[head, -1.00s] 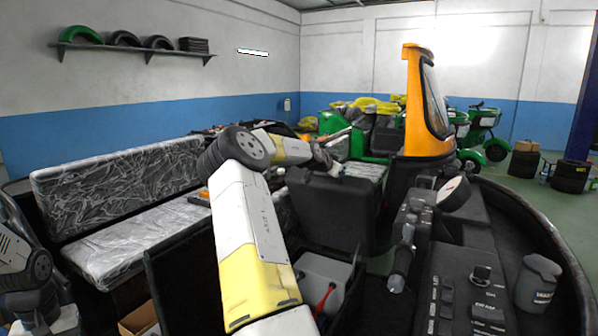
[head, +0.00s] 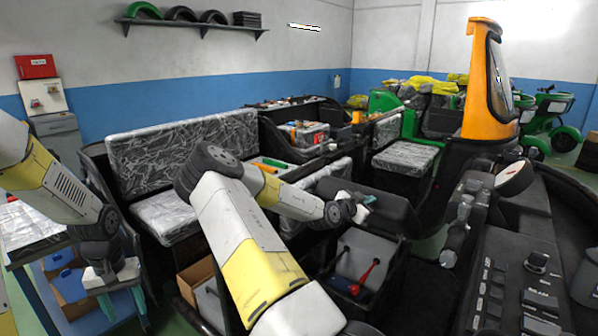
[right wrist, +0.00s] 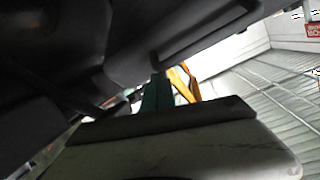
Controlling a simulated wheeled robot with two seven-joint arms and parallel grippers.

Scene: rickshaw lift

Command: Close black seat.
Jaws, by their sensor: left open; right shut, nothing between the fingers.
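The black seat (head: 390,212) shows in the head view as a dark padded panel, tilted above an open box (head: 362,262). The box holds a grey interior and a red-handled lever (head: 366,276). My right gripper (head: 366,200) is at the seat's upper side, shut with nothing between its fingers. I cannot tell whether it touches the seat. In the right wrist view its teal fingers (right wrist: 158,95) point up close to a large dark surface, which hides much of the surroundings. My left gripper (head: 122,306) is open and empty at the lower left, away from the seat.
A plastic-wrapped bench (head: 180,150) stands behind my right arm. An orange frame (head: 482,85) rises behind. A blue-sided table (head: 30,235) stands at the left.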

